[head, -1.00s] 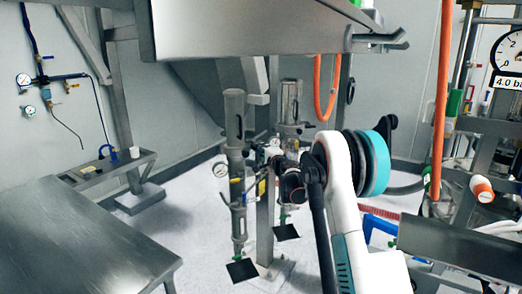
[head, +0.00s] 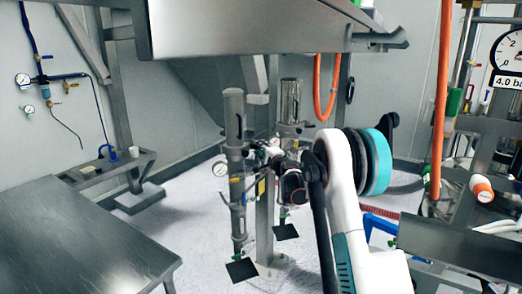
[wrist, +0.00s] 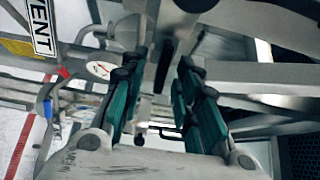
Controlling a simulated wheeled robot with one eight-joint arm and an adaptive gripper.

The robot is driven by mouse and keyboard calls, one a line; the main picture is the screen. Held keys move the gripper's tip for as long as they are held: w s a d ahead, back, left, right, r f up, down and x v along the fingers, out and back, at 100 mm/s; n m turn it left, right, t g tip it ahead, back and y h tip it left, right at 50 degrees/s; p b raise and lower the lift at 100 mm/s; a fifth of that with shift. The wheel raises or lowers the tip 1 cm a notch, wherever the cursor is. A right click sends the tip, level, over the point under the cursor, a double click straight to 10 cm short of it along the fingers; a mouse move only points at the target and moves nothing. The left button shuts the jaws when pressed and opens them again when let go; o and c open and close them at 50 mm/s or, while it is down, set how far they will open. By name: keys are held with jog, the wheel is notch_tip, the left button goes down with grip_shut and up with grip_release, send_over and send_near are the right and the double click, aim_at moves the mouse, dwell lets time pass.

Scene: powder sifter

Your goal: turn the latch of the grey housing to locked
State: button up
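Two upright grey cylindrical housings stand behind my arm in the head view: a nearer one (head: 234,120) on the left and a farther one (head: 290,100). I cannot tell for sure which one bears the latch. My gripper (head: 262,152) is beside the nearer housing, at mid height, small and partly hidden by my own wrist. In the wrist view, my gripper (wrist: 159,72) has its teal-padded fingers apart. A dark bar-like part (wrist: 165,62) shows in the gap between them, and I see no contact with it. The latch's position is not readable.
A steel table (head: 75,235) fills the lower left. A large steel hopper (head: 235,30) overhangs above. An orange hose (head: 440,100) hangs at the right. Pale floor shows between table and housings.

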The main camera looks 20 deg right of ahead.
jog(key=s, duration=1.1)
jog(key=shift+s, duration=0.25)
